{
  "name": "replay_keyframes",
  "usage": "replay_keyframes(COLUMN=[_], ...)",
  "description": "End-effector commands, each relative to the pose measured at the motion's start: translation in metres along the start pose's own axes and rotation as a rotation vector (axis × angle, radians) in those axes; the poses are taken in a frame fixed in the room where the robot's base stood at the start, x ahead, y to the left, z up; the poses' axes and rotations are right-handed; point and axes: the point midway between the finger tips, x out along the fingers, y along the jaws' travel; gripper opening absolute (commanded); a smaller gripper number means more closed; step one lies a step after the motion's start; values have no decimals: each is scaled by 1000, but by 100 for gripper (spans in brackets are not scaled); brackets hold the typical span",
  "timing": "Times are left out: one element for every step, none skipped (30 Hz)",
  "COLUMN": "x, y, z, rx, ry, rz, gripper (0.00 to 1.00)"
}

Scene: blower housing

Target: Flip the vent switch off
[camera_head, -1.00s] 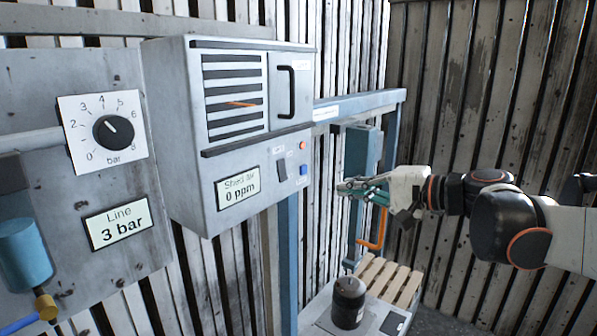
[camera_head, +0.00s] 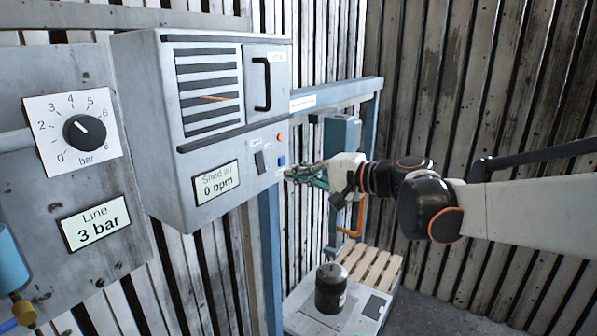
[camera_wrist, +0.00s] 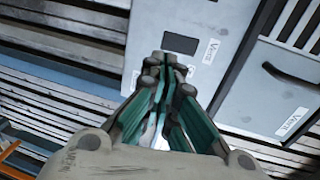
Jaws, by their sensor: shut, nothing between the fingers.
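The vent switch (camera_head: 260,161) is a dark upright rocker on the front of the grey box, right of the "Shed air 0 ppm" display. In the wrist view a dark rectangle (camera_wrist: 180,43) beside a "Vent" label appears to be this switch. Its on or off position cannot be made out. My gripper (camera_head: 289,174) has its fingers together and empty, at the box's right edge, to the right of and slightly below the switch. In the wrist view the fingertips (camera_wrist: 165,66) sit just below the dark rectangle; contact cannot be told.
A blue button (camera_head: 282,160) and an orange light (camera_head: 279,137) sit right of the switch. A door with a black handle (camera_head: 262,84) is above. The pressure panel with a dial (camera_head: 85,133) is at left. A black canister (camera_head: 331,289) stands below near a pallet (camera_head: 369,264).

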Motion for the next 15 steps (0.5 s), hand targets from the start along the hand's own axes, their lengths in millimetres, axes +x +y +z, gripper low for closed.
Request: replay_keyframes(x=[11,16,23,28,33,38,42,46,50,52,54,56,58,59,60], y=[-1,-1,-1,-1,-1,-1,-1,-1,-1,-1,-1,0,0,0,0], z=[1,1,1,1,1,0,0,0,0,0,0,0,0,0,0], rx=[-1,-1,-1,-1,-1,-1,-1,-1,0,0,0,0,0,0,0], ry=[-3,-3,-3,-3,-2,-2,-2,-2,-1,-1,0,0,0,0,0], rz=[0,0,0,1,1,1,1,1,1,1,1,1,1,1,1], gripper=[0,0,0,0,0,0,0,0,0,0,0,0,0,0,0])
